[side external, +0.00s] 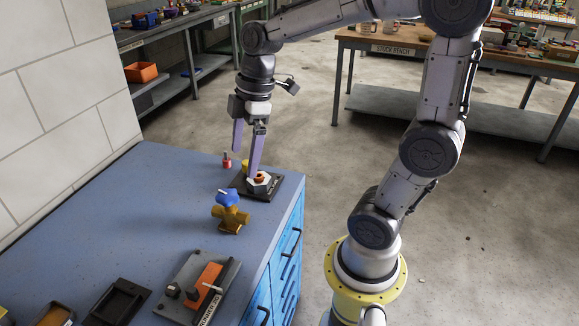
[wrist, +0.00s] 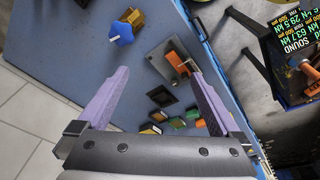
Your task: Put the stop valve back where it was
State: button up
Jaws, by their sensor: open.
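The stop valve (side external: 231,214), with a brass-coloured body and a blue handwheel, stands on the blue bench top near its right edge. It also shows at the top left of the wrist view (wrist: 126,27), ahead of the fingertips and apart from them. My gripper (side external: 245,160) is open, with its two purple fingers pointing down behind the valve in the side view. In the wrist view my gripper (wrist: 160,75) has nothing between its fingers. The place where the valve was before cannot be told from these frames.
A dark plate with a pale hexagonal piece (side external: 253,186) lies close by one finger. A small red item (side external: 227,160) stands behind. Nearer are a grey plate with an orange block (side external: 208,280) and a black tray (side external: 118,303). The bench's left middle is clear, beside a white wall (side external: 60,90).

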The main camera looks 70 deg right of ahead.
jog(key=s+a+m+t+h, duration=0.1)
jog(key=s+a+m+t, duration=0.2)
jog(key=s+m, duration=0.6)
jog(key=shift+s+a+r+t, duration=0.3)
jog(key=shift+s+r, duration=0.15)
jog(key=shift+s, duration=0.55)
dwell(0.7)
